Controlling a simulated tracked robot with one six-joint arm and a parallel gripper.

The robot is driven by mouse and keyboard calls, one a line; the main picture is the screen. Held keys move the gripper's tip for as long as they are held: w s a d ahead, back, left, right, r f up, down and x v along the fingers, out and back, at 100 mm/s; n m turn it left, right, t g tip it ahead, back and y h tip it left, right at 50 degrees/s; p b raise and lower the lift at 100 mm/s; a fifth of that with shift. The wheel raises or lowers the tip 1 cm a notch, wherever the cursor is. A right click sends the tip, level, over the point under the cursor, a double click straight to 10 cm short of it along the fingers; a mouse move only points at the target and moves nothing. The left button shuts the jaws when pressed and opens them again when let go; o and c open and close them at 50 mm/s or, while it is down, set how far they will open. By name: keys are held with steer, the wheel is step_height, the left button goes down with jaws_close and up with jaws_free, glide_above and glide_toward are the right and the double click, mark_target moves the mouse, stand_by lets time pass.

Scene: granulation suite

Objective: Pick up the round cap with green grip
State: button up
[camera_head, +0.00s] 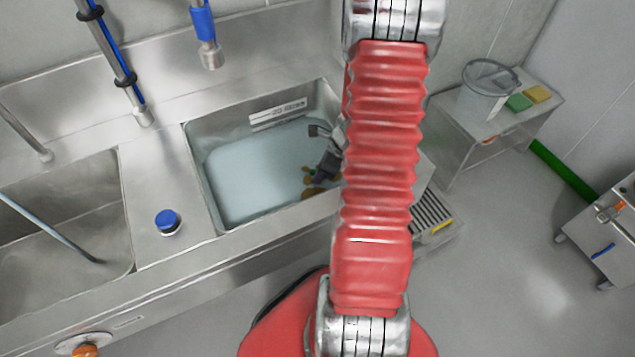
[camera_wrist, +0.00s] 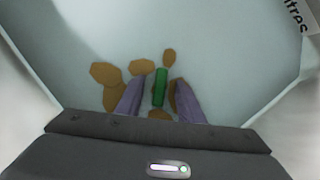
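The green grip (camera_wrist: 160,88) of the cap shows in the wrist view as a short upright bar between my two fingers. Brown rounded patches (camera_wrist: 106,73) lie around it; I cannot tell which of them belong to the cap. My gripper (camera_wrist: 159,82) is open, with one purple-grey finger on each side of the grip and a visible gap to each. In the head view my gripper (camera_head: 318,178) reaches down into the right sink basin (camera_head: 205,190), over brown shapes (camera_head: 314,193) and a small bit of green. My arm hides part of the basin.
The basin holds pale blue liquid or has a pale blue bottom (camera_head: 255,170). A blue knob (camera_head: 168,221) stands on the counter to the left. A side table (camera_head: 470,125) with a clear tub (camera_head: 487,92) is at the right.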

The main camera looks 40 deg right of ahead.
steer(key=shift+c, duration=0.3)
jaws_close()
steer(key=shift+r, duration=0.1)
steer(key=shift+r, duration=4.95)
